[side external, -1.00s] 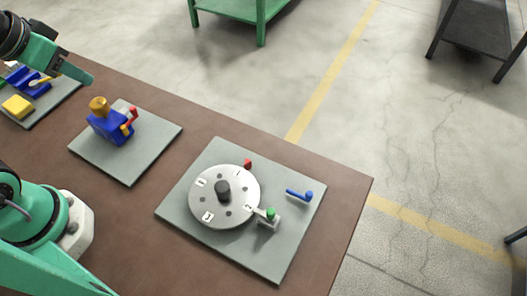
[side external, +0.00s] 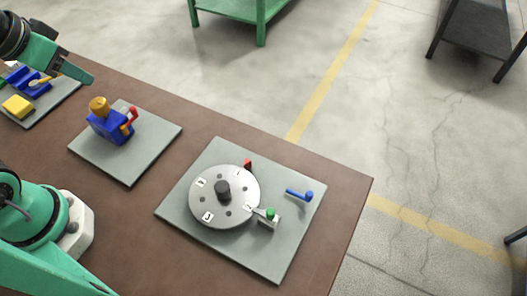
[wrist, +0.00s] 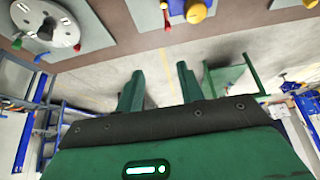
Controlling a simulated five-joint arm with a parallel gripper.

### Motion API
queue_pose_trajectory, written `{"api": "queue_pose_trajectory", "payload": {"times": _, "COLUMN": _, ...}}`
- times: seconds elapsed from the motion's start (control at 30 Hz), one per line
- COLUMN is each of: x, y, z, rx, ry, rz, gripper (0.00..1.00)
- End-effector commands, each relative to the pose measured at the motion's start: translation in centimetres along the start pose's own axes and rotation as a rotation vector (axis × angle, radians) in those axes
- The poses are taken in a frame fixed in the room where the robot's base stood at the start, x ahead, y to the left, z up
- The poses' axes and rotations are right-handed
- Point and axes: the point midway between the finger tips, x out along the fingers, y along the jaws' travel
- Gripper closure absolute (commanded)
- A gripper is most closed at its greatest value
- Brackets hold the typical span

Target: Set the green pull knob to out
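The green pull knob (side external: 270,214) sits on a small grey block at the lower right rim of a round grey dial (side external: 235,212) on a grey plate. I cannot tell from here how far the knob is pulled. The dial also shows at the upper left of the wrist view (wrist: 57,33). My gripper (side external: 88,80) is at the upper left of the side view, raised and far from the knob. In the wrist view my gripper (wrist: 158,76) has its two green fingers apart, with nothing between them.
A red part (side external: 248,163) is at the dial's far rim and a blue lever (side external: 300,195) is right of it. A blue jack (side external: 108,127) with an orange top and red handle stands on another plate. A yellow block (side external: 18,106) lies at the far left. Brown table is bare between plates.

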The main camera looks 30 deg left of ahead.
Motion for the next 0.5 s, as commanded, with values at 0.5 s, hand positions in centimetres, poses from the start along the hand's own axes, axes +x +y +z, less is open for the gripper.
{"api": "queue_pose_trajectory", "payload": {"times": 0.5, "x": 1.5, "y": 5.8, "z": -4.0, "rx": -0.063, "ry": -0.118, "rz": 0.075, "gripper": 0.62}}
